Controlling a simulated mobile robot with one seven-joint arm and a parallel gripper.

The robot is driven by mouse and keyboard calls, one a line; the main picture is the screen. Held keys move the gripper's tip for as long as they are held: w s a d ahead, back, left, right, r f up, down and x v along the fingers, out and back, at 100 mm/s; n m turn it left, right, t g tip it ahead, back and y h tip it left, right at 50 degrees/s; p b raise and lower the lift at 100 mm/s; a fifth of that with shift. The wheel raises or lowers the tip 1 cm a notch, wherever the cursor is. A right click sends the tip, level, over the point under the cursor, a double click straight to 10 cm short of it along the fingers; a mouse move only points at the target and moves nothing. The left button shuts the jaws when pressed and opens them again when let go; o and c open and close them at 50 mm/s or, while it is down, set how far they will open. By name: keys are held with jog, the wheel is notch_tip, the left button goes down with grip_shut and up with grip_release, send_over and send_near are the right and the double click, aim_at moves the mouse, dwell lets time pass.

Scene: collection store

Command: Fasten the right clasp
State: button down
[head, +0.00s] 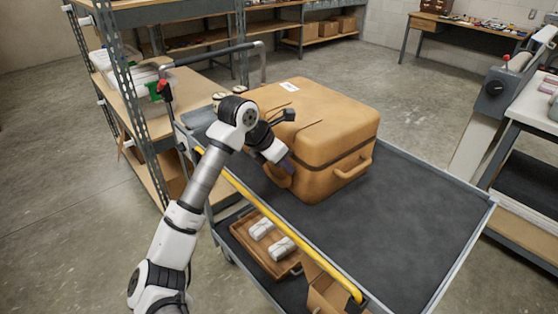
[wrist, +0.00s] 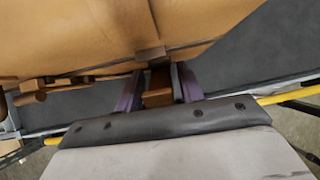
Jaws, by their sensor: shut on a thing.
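A tan case (head: 320,130) lies on the dark top of a cart, its lid down on its lower part, with a dark seam between. In the wrist view, the case (wrist: 80,30) fills the top. My gripper (wrist: 160,88) is at the case's side, its purple fingers on either side of a small brown clasp piece (wrist: 158,90) and shut on it. A metal plate (wrist: 150,54) sits at the case's edge just above it. In the head view my gripper (head: 285,164) is partly hidden by my wrist, and the clasp cannot be made out. Whether the clasp is latched cannot be told.
A brown handle (wrist: 40,88) stands out from the case left of my gripper. Another handle (head: 353,170) is on the case's right side. The cart top (head: 410,220) is clear at right. A yellow rail (head: 300,240) edges the cart. Shelving (head: 120,80) stands at left.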

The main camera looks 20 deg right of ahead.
jog(key=shift+w+d+r+y, duration=0.1)
jog(key=shift+d+y, duration=0.05)
jog(key=shift+y, duration=0.25)
jog(key=c, duration=1.2)
grip_release()
jog(key=b+v, duration=0.2)
jog(key=v, duration=1.1)
jog(key=shift+r, duration=0.4)
jog(key=shift+r, duration=0.1)
